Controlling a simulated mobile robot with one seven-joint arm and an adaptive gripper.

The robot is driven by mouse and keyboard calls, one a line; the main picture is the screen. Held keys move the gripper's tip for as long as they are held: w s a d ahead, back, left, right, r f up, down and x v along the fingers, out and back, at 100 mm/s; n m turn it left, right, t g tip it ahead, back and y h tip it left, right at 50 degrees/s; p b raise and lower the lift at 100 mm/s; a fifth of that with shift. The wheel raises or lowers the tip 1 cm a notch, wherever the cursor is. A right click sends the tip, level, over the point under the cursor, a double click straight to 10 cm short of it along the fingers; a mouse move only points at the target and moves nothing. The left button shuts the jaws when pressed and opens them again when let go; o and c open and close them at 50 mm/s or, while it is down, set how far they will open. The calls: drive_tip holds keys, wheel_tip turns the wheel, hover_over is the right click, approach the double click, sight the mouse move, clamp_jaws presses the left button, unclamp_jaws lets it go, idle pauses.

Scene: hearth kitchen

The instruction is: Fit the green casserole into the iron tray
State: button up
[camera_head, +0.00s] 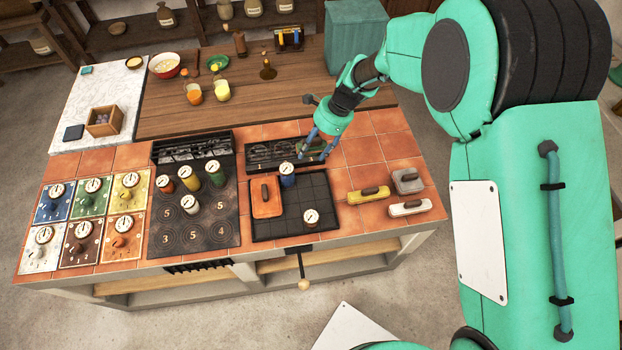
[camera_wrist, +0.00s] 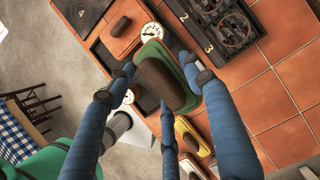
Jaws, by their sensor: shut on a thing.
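The green casserole (camera_wrist: 151,54) has a brown handle and hangs in my gripper (camera_wrist: 163,88), whose blue fingers are shut on it in the wrist view. In the head view my gripper (camera_head: 318,146) is above the counter, behind the tray and near its right back corner; the casserole is not clearly visible there. The dark iron tray (camera_head: 320,190) lies on the tiles with a grid of squares. It holds an orange casserole (camera_head: 265,196), a blue canister (camera_head: 287,175) and another gauge-topped canister (camera_head: 311,217). The fingers and casserole hide part of the tray in the wrist view.
A black rack (camera_head: 262,155) lies behind the tray. Yellow (camera_head: 368,195), grey (camera_head: 408,180) and cream (camera_head: 409,208) casseroles stand on tiles to the right. A stove with canisters (camera_head: 192,235) is at the left. The tray's right and front-left squares look free.

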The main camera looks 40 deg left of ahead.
drive_tip(key=shift+a+r, duration=0.1)
drive_tip(key=shift+a, duration=0.1)
wheel_tip(320, 180, down, 14)
drive_tip(key=shift+r+b, duration=0.25)
drive_tip(key=shift+b, duration=0.15)
idle(0.4)
drive_tip(key=shift+f, duration=2.25)
drive_tip(key=shift+f, duration=0.1)
drive_tip(key=o, duration=1.4)
drive_tip(key=shift+c, duration=0.2)
